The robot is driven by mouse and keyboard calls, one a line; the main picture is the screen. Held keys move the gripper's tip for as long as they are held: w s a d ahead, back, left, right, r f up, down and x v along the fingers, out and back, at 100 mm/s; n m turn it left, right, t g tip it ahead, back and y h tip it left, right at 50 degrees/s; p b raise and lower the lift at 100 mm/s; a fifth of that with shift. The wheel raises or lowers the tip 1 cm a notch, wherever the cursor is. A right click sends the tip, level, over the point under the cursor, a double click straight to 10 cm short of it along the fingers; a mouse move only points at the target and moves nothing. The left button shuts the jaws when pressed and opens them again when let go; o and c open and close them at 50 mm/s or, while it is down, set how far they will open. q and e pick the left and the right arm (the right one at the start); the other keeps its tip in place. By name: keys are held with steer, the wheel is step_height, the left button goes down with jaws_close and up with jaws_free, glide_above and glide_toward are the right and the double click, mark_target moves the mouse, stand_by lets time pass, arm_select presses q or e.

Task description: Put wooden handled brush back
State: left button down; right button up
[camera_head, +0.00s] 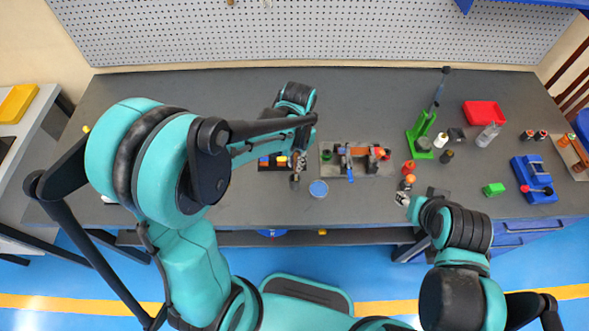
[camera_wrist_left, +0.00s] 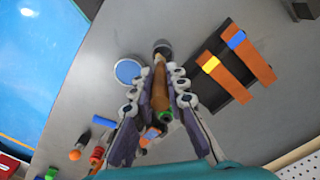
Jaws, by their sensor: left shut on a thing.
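The wooden handled brush (camera_wrist_left: 160,88) sits between the fingers of my left gripper (camera_wrist_left: 158,100) in the left wrist view. Its brown handle runs along the gripper, and its dark round end (camera_wrist_left: 162,48) points out past the fingertips. In the head view my left gripper (camera_head: 297,166) is over the table, beside a small black tray (camera_head: 265,168); the brush's lower end (camera_head: 295,183) shows below it. In the left wrist view the black tray (camera_wrist_left: 225,75) holds orange, yellow and blue-marked pieces. My right gripper (camera_head: 403,198) is near the table's front edge, small and unclear.
A round blue-topped tin (camera_head: 318,189) stands close to the left gripper. A bender fixture (camera_head: 356,158) is just right. Further right are a green press (camera_head: 421,135), a red bin (camera_head: 484,113) and a blue vise (camera_head: 533,180). The left tabletop has free room.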

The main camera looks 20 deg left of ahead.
arm_select(q)
steer(key=shift+a+f, duration=0.15)
steer(key=shift+a, duration=0.1)
steer(key=shift+f+b, duration=0.65)
steer(key=shift+f, duration=1.35)
steer(key=shift+f, duration=0.1)
steer(key=c, duration=1.5)
jaws_free()
steer(key=shift+c, duration=0.2)
